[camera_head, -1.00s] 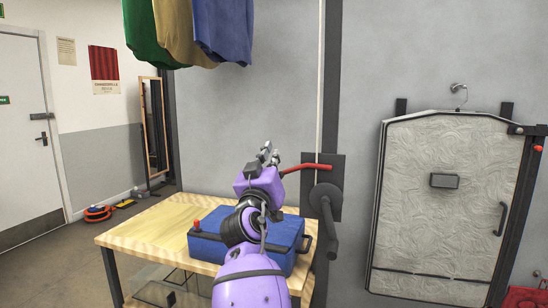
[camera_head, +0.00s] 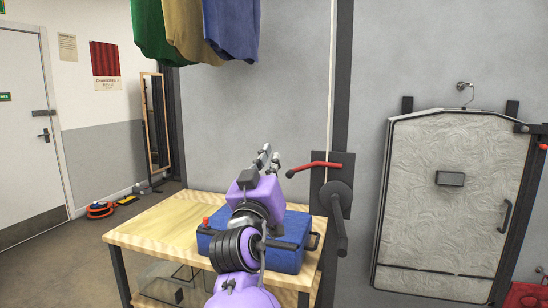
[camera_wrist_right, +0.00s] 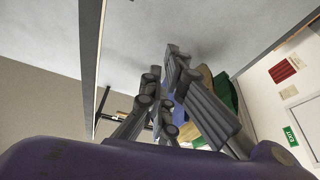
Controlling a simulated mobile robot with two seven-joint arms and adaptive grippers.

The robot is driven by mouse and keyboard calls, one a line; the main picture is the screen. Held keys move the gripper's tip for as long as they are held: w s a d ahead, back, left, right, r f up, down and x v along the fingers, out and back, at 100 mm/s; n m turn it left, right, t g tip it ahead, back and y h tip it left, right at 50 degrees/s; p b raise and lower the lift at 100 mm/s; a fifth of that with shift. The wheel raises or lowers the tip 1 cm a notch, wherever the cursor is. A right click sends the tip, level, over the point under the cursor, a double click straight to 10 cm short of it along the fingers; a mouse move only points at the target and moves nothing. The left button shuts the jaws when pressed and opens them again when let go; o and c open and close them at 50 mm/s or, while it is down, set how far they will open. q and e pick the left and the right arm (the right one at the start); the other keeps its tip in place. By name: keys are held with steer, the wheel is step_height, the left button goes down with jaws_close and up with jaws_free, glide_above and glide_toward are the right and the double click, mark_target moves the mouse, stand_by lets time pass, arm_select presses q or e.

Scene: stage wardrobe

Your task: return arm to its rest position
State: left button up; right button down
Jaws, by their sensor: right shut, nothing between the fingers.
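My right arm, purple with black joints, reaches up from the bottom middle of the head view. Its gripper (camera_head: 269,160) is raised above the blue case and points away toward the grey wall. The fingers are shut and hold nothing. In the right wrist view the gripper (camera_wrist_right: 170,85) points up toward the ceiling and wall, with hanging garments beyond it. The red-handled lever (camera_head: 318,165) on the wall plate is just right of the gripper in the head view, apart from it. My left gripper is not in view.
The blue case (camera_head: 290,250) lies on a wooden table (camera_head: 150,235), partly hidden by my arm. Green, tan and blue garments (camera_head: 232,28) hang above. A crank (camera_head: 338,205) juts from the wall plate. A pale quilted panel (camera_head: 455,210) stands at the right. The table's left part is clear.

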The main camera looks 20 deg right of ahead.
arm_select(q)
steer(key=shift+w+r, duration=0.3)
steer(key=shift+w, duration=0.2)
arm_select(e)
steer(key=shift+s, duration=0.3)
